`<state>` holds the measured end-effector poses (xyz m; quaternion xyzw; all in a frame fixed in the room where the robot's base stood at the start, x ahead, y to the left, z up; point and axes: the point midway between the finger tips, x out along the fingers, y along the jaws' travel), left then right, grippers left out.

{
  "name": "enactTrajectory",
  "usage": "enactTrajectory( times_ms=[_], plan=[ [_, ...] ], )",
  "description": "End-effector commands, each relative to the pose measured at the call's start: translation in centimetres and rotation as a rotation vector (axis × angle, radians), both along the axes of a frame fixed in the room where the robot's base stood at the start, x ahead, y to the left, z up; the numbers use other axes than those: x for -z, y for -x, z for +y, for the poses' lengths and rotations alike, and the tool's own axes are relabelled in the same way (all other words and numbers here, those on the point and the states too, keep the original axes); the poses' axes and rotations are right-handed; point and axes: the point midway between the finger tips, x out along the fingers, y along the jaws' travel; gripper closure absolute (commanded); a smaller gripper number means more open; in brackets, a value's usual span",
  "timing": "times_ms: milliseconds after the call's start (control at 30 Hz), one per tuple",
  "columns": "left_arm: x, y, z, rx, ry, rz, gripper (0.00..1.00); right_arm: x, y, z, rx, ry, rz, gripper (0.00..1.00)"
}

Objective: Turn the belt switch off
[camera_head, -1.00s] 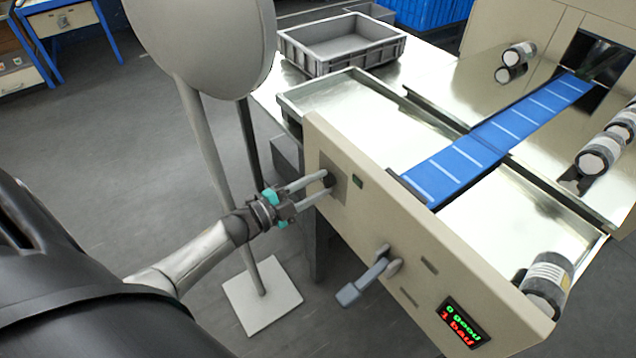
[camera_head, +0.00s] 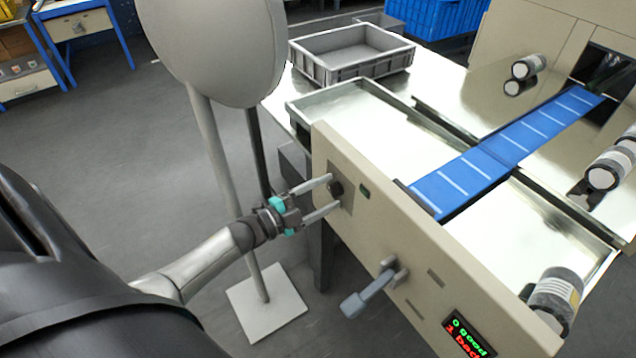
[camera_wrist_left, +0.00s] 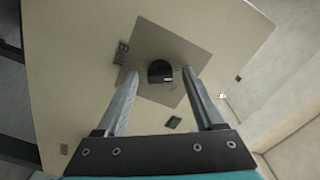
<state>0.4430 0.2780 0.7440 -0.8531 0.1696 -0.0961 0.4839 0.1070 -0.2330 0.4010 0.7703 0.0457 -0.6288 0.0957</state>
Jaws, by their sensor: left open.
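The belt switch (camera_head: 336,188) is a small dark knob on a grey plate at the left end of the machine's beige front panel. In the left wrist view the knob (camera_wrist_left: 160,72) sits near the middle of its plate, beside the word "Belt", with a small pale mark on its lower edge. I cannot tell which setting it points to. My left gripper (camera_head: 328,192) is open, with one fingertip on each side of the knob. In the wrist view there is a gap between the knob and each finger. My right gripper is not in view.
A grey lever (camera_head: 368,291) and a lit counter display (camera_head: 467,335) are further right on the panel. A small green part (camera_head: 364,190) is beside the switch plate. The blue belt (camera_head: 505,150) runs behind. A grey stand (camera_head: 222,150) rises close to my left arm.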

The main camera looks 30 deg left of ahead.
Motion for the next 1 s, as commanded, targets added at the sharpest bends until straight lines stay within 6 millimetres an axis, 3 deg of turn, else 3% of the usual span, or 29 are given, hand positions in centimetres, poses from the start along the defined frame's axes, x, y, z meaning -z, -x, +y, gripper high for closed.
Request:
enactTrajectory(
  times_ms=[267, 700, 1000],
  plan=[
    [0.0, 3.0, 1.3, -0.001, -0.002, 0.004, 0.30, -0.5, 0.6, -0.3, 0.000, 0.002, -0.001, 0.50],
    [0.0, 11.9, 4.9, -0.001, -0.002, 0.004, 0.30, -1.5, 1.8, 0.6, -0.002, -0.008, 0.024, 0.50],
    [0.0, 14.0, 5.8, 0.000, -0.001, 0.000, 0.30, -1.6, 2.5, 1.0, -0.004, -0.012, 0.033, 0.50]
  ],
)
